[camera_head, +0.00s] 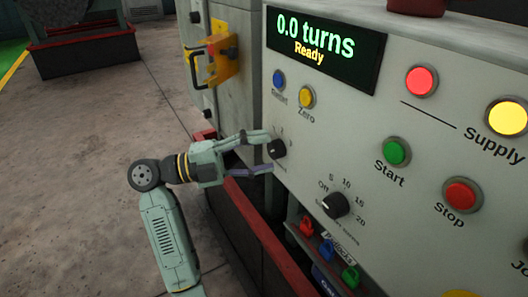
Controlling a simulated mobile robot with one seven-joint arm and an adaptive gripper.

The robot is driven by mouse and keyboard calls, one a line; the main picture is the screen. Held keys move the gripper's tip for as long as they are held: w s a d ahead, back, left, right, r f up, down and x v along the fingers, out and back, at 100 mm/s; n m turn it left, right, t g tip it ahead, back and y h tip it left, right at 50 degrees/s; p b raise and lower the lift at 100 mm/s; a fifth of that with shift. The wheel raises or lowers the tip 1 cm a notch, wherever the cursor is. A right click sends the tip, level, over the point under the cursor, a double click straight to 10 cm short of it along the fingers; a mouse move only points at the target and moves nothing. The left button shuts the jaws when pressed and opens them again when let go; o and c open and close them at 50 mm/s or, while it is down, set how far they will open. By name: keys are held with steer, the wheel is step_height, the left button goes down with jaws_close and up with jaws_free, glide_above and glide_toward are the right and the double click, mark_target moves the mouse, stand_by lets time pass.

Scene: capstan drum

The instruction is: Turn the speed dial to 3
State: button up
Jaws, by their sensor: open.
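The speed dial (278,149) is a small black knob on the grey control panel (420,235), with small marks above it; a 2 and a 3 seem to show, the rest is partly hidden. Its label below is too small to read. My gripper (270,153) is open, with one finger above and one below the dial. I cannot tell whether the fingers touch it. The exact setting of the dial is not clear. The display (318,48) reads "0.0 turns" and "Ready".
A larger black knob (336,205) marked Off to 20 sits lower right. Blue (279,80) and yellow Zero (307,97) buttons are above the dial. Green Start (397,151) and red Stop (462,194) buttons are to the right. Padlocks (327,250) hang below. Open floor lies left.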

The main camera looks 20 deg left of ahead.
steer(key=v, duration=1.1)
